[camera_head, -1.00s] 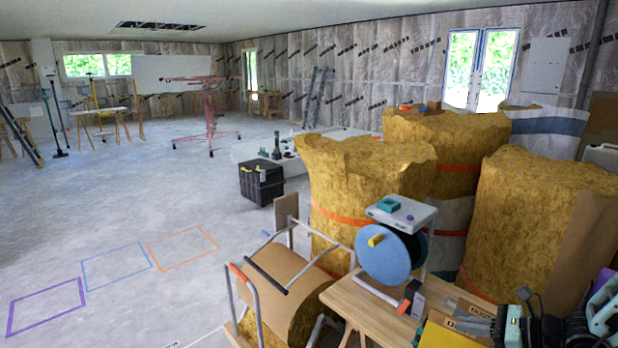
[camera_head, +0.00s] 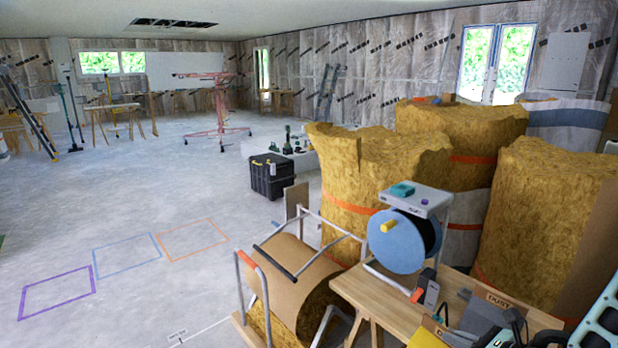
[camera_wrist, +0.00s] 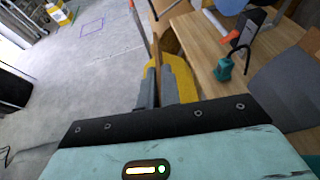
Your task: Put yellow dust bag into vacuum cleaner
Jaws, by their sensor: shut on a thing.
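The yellow dust bag (camera_wrist: 182,82) is in the wrist view, directly beyond my grey fingers. A yellow corner of it (camera_head: 426,339) shows at the bottom edge of the head view. My gripper (camera_wrist: 157,76) is shut on the bag, beside the wooden table. Its fingers hide part of the bag. I cannot clearly pick out the vacuum cleaner. A small yellow and white object (camera_wrist: 58,14) stands on the floor at the top left of the wrist view; I cannot tell what it is.
Tall insulation rolls (camera_head: 375,170) stand behind. The floor at left is open.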

